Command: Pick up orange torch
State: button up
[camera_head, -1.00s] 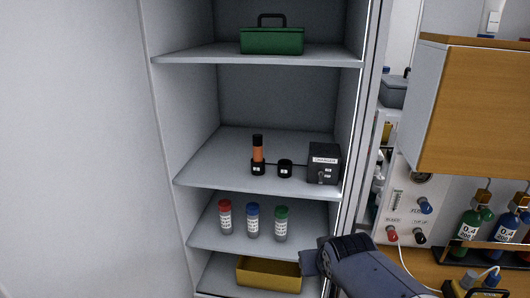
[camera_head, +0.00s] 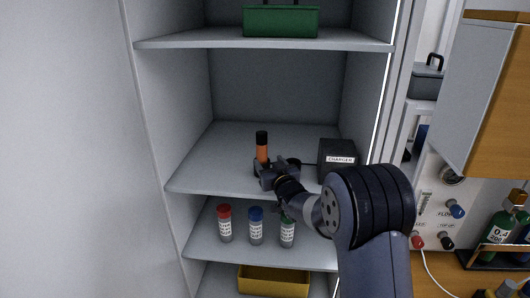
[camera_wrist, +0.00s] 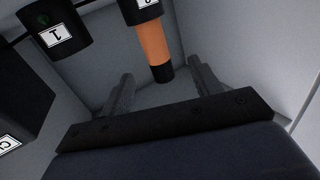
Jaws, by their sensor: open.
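The orange torch (camera_head: 262,152), with a black top end, stands upright in a black holder on the middle shelf (camera_head: 218,150). My gripper (camera_head: 266,172) reaches in over the shelf at the torch's lower part and partly hides the holder. In the wrist view, which looks upside down, my open gripper (camera_wrist: 162,70) has one finger on each side of the torch (camera_wrist: 154,42). The torch's black end lies between the fingers in the picture. I see no contact, and cannot tell how deep the torch sits between them.
An empty black holder (camera_wrist: 52,27) is beside the torch. The charger box (camera_head: 337,156) stands to its right. Red-, blue- and green-capped bottles (camera_head: 225,224) and a yellow tray (camera_head: 272,283) are below. A green box (camera_head: 281,22) sits above. Cabinet walls (camera_head: 157,105) bound the sides.

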aim_at(264, 149)
jog(key=p+x, duration=0.1)
jog(key=x, duration=0.4)
jog(key=shift+w+r+p, duration=0.1)
jog(key=shift+p, duration=0.2)
jog(key=shift+d+r+p+x, duration=0.15)
jog(key=shift+p+x, duration=0.45)
jog(key=shift+x, duration=0.35)
jog(key=shift+d+r+p+x, duration=0.1)
jog(key=shift+d+p+x, duration=0.1)
jog(key=shift+p+x, duration=0.6)
jog(key=shift+x, duration=1.05)
jog(key=shift+f, duration=0.15)
jog(key=shift+c, duration=0.2)
jog(key=c, duration=1.2)
